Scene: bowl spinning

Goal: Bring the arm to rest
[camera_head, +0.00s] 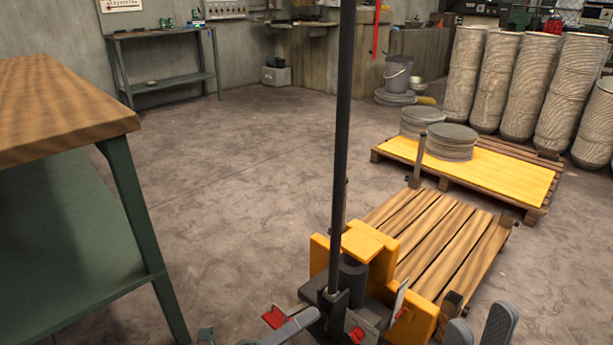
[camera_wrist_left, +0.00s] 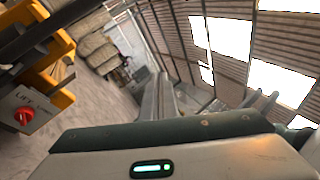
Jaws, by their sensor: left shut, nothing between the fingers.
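My left gripper (camera_head: 296,324) is at the bottom middle of the head view, in front of the yellow pallet jack. Its grey fingers are shut and empty, and most of its arm is below the frame. My right gripper (camera_head: 483,332) is at the bottom right of the head view. Its two grey fingers stand apart with nothing seen between them; the rest is cut off. In the left wrist view the picture is tilted, with a grey-green surface and a small lit display close in front.
The pallet jack (camera_head: 370,248) stands close in front, its tall black handle (camera_head: 343,130) rising upright. It also shows in the left wrist view (camera_wrist_left: 62,96). A wood-topped table (camera_head: 60,110) is at left. Pallets (camera_head: 440,232) lie at right. Bare floor lies between.

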